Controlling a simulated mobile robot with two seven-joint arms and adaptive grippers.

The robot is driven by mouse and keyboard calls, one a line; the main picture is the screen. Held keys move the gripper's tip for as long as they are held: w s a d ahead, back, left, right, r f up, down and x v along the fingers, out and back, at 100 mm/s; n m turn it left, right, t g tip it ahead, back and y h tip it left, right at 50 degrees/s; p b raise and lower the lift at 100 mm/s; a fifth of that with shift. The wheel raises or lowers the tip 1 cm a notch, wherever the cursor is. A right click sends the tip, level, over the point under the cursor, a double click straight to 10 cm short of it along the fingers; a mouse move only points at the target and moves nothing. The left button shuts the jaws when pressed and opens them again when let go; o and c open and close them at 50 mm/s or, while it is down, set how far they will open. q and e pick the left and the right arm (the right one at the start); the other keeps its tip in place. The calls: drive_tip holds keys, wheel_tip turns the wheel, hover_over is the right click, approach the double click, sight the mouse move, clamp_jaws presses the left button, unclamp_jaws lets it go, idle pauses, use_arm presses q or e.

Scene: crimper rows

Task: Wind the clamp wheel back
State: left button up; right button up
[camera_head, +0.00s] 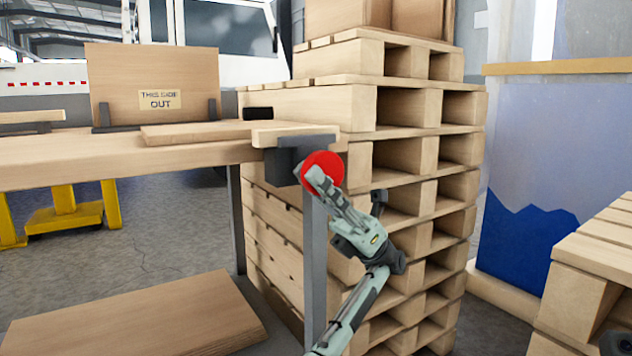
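The red clamp wheel (324,167) is on the front of a dark vise-like clamp (280,162) at the right end of the wooden bench. Pale wooden jaw pieces sit at the top of the clamp. My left gripper (321,178) is raised at the wheel, with its fingertips overlapping the wheel's lower face in the camera_head view. The fingers are seen nearly edge-on, so I cannot tell how far apart they are or whether they touch the wheel.
The bench top (60,158) carries a flat board (190,133) and an upright panel with a "THIS SIDE OUT" label (160,99). A tall pallet stack (400,200) stands close behind the wheel and my arm. A board (140,320) lies low at the front left.

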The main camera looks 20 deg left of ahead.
use_arm(q)
drive_tip(key=o, duration=0.4)
drive_tip(key=shift+c, duration=0.2)
